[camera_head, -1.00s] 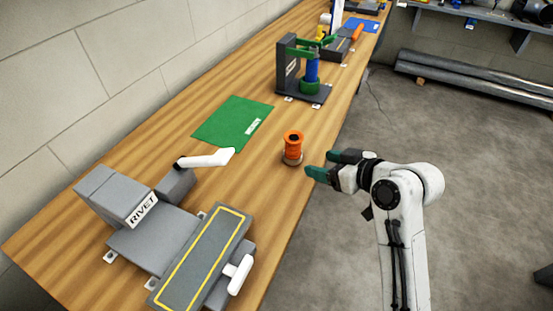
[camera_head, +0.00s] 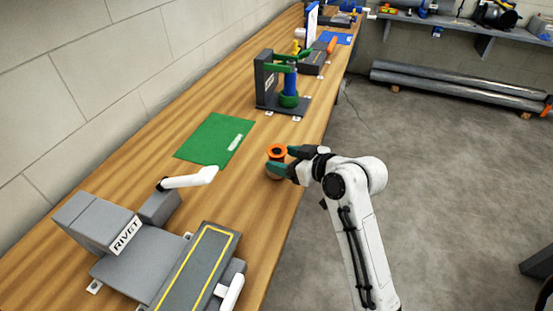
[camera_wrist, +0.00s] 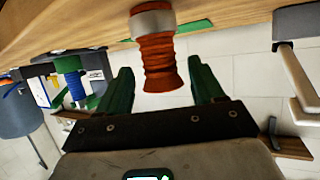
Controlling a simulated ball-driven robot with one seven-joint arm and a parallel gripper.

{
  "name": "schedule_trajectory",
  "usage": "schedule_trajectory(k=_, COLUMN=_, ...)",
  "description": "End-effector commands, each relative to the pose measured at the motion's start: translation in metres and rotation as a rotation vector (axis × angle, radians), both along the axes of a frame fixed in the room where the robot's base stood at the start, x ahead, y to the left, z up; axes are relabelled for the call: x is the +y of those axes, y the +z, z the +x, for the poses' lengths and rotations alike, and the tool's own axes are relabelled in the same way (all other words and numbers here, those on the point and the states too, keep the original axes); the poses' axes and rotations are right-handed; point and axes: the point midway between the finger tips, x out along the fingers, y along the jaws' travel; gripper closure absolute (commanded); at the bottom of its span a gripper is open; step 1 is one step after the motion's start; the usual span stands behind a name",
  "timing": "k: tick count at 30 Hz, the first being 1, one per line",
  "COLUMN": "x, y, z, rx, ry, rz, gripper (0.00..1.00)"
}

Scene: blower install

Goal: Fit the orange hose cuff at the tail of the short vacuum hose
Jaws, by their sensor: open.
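The orange hose cuff (camera_head: 277,152) stands upright on the wooden bench near its front edge. In the wrist view the ribbed orange cuff (camera_wrist: 158,62) has a grey band at its bench end and sits between my open fingers. My gripper (camera_head: 281,162) is open at the cuff, its green fingers on either side of it; in the wrist view (camera_wrist: 163,88) I see gaps between the cuff and both fingers. A green and grey fixture (camera_head: 289,97) holding a blue ribbed piece, perhaps the short vacuum hose, stands farther along the bench. I cannot tell where the hose's tail is.
A grey machine marked RIVET (camera_head: 124,238) with white handles stands at the near left of the bench. A green mat (camera_head: 210,140) lies flat behind the cuff. More fixtures and a blue mat (camera_head: 336,38) are at the far end. Open floor lies right of the bench.

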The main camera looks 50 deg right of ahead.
Motion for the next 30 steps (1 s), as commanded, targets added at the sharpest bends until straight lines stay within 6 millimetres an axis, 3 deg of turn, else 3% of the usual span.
schedule_trajectory(k=10, x=-0.002, y=-0.016, z=0.041, rx=0.002, ry=0.0, rz=0.0, gripper=0.33)
schedule_trajectory(k=20, x=-0.002, y=-0.019, z=0.047, rx=0.0, ry=-0.001, rz=0.0, gripper=0.33)
schedule_trajectory(k=30, x=-0.002, y=-0.019, z=0.047, rx=0.0, ry=-0.001, rz=0.0, gripper=0.64)
